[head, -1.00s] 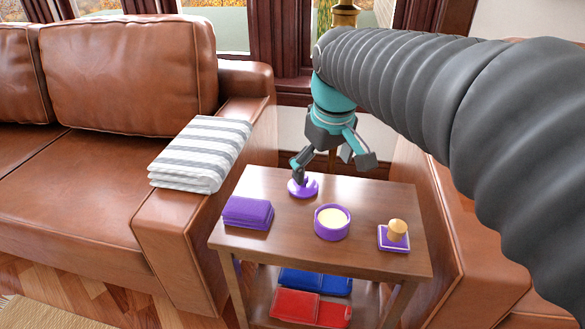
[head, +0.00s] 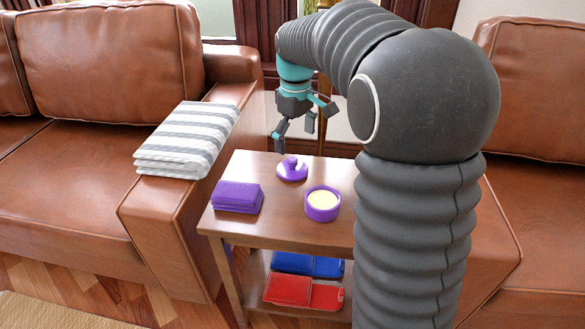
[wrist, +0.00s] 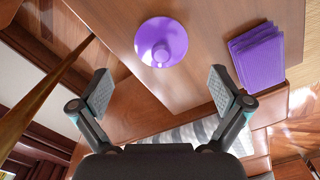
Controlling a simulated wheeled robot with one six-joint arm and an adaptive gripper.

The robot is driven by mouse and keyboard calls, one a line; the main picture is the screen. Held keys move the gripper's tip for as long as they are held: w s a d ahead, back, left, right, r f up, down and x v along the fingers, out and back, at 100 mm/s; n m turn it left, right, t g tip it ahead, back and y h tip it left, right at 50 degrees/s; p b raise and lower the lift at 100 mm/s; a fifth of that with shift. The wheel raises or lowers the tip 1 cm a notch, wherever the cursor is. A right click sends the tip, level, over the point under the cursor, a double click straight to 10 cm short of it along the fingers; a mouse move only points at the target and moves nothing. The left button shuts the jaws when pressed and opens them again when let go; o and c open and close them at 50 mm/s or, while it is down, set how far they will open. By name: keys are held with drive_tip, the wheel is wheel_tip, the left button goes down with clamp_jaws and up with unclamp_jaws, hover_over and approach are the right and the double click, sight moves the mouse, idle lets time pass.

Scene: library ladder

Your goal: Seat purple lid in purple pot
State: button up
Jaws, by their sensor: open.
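The purple lid (head: 292,170) lies flat on the wooden side table, its round knob facing up. It also shows in the wrist view (wrist: 161,43), beyond my fingertips and between their lines. The purple pot (head: 322,205) stands on the table to the front right of the lid, with a pale cream inside. The pot is not seen in the wrist view. My gripper (head: 302,135) is open and empty, raised above the table's back edge, behind the lid. Its two fingers are spread wide in the wrist view (wrist: 162,85), touching nothing.
Folded purple cloths (head: 237,197) lie left of the pot on the table (head: 285,229). Red (head: 302,292) and blue (head: 308,264) items lie on the lower shelf. A striped folded blanket (head: 188,140) rests on the sofa arm. My arm hides the table's right side.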

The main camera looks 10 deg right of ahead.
sight(293, 159)
drive_tip(key=f, duration=0.8)
drive_tip(key=shift+w+a+b, duration=0.25)
drive_tip(key=shift+b, duration=0.15)
